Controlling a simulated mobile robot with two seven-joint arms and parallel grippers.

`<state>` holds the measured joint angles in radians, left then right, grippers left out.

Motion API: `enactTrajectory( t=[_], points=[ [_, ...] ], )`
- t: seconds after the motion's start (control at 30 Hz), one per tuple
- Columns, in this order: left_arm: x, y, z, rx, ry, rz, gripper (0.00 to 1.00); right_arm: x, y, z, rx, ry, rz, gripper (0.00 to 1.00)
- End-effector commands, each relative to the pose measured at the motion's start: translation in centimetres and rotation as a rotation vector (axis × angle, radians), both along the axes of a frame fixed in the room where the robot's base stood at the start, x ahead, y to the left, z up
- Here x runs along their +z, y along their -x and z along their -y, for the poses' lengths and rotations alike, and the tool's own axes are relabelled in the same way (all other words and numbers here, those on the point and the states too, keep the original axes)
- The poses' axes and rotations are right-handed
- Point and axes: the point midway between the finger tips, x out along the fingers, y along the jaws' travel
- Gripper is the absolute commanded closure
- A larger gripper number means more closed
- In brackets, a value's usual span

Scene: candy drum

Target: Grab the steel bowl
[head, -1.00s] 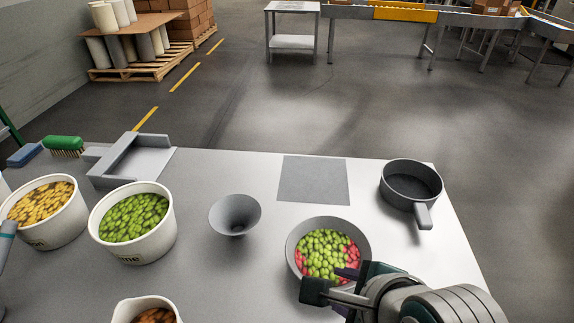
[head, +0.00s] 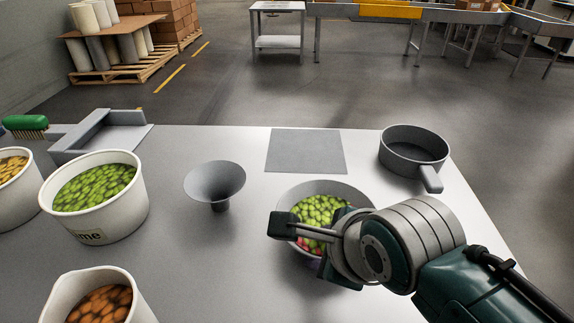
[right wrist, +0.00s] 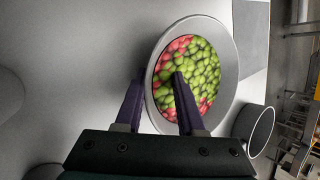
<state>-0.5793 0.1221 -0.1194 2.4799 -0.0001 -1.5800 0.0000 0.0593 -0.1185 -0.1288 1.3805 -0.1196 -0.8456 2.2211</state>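The steel bowl (head: 352,193) stands on the table, filled with green and some red candies. My right arm hides its lower right part in the head view. In the right wrist view the bowl (right wrist: 228,52) shows almost whole. My right gripper (right wrist: 159,77) is open, with its fingers apart across the near rim. One finger is outside the bowl and the other is over the candies inside. I cannot tell how deep it reaches or whether it touches the rim. My left gripper is out of view.
A grey funnel (head: 215,183) stands left of the bowl, and a grey pan with a handle (head: 413,152) stands behind right. A tub of green candies (head: 95,210) and one of brown candies (head: 100,295) stand left. The flat grey square (head: 306,151) behind the bowl is empty.

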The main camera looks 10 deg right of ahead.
Motion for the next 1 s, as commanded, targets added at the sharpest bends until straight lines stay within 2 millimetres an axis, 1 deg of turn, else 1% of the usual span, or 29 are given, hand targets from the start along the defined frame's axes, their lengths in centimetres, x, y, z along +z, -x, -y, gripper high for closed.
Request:
enactTrajectory(
  t=[0.03, 0.27, 0.3, 0.63, 1.0],
  points=[
    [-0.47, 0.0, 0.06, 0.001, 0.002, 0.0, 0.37, -0.34, -0.15, -0.01, 0.0, 0.0, 0.0, 0.62],
    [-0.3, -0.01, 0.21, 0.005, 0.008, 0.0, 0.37, -0.14, -0.19, -0.03, 0.0, 0.0, 0.0, 0.62],
    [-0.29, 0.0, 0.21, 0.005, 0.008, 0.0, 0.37, -0.14, -0.19, -0.03, 0.0, 0.0, 0.0, 0.63],
    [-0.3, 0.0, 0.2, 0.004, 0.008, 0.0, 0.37, -0.16, -0.17, -0.02, 0.0, 0.0, 0.0, 1.0],
    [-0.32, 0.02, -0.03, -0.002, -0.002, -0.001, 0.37, -0.16, -0.16, -0.03, 0.0, 0.0, 0.0, 1.0]
  ],
)
